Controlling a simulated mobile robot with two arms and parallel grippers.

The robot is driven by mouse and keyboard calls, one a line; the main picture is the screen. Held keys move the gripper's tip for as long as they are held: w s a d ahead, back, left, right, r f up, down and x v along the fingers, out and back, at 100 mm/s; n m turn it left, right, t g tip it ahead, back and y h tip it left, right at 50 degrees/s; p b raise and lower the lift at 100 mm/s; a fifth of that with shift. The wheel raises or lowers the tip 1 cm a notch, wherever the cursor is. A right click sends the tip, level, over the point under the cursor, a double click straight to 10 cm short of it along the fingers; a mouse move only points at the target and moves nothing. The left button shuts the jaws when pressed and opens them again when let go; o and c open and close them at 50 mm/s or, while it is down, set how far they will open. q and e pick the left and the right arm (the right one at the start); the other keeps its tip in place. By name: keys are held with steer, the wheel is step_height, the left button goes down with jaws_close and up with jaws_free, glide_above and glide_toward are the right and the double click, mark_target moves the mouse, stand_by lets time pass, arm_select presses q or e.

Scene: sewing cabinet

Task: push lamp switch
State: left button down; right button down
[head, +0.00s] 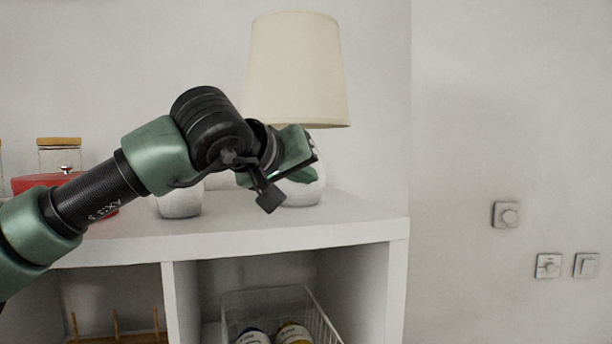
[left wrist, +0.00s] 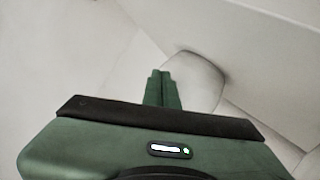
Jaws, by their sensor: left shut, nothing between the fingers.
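The lamp stands on the white cabinet top, with a cream shade (head: 298,70) and a rounded, shiny pale base (head: 308,190). My left gripper (head: 292,152) is in front of the lamp, just below the shade, and covers much of the base. In the left wrist view, the closed green fingers (left wrist: 161,76) are empty, beside a rounded pale surface (left wrist: 198,78). I cannot tell whether they touch it. No switch shows on the lamp. My right gripper is not in view.
The cabinet top (head: 365,215) also holds a pale vase (head: 180,204), a red pot (head: 35,183) and a jar (head: 59,156). A wire basket (head: 322,318) is below. The right wall has a dial (head: 506,214) and two switch plates (head: 548,266) (head: 587,265).

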arm_select(q)
steer(key=shift+s+d, duration=0.15)
steer(key=shift+s, duration=0.35)
steer(key=shift+b, duration=0.3)
steer(key=shift+s+d+f+b, duration=0.2)
steer(key=shift+s+b, duration=0.2)
steer(key=shift+s, duration=0.15)
steer(key=s, duration=0.1)
steer(key=s+d+b, duration=0.1)
steer(key=s, duration=0.1)
steer(key=s+b, duration=0.1)
steer(key=shift+s+d+r, duration=0.2)
steer(key=shift+s+d, duration=0.05)
steer(key=shift+s, duration=0.05)
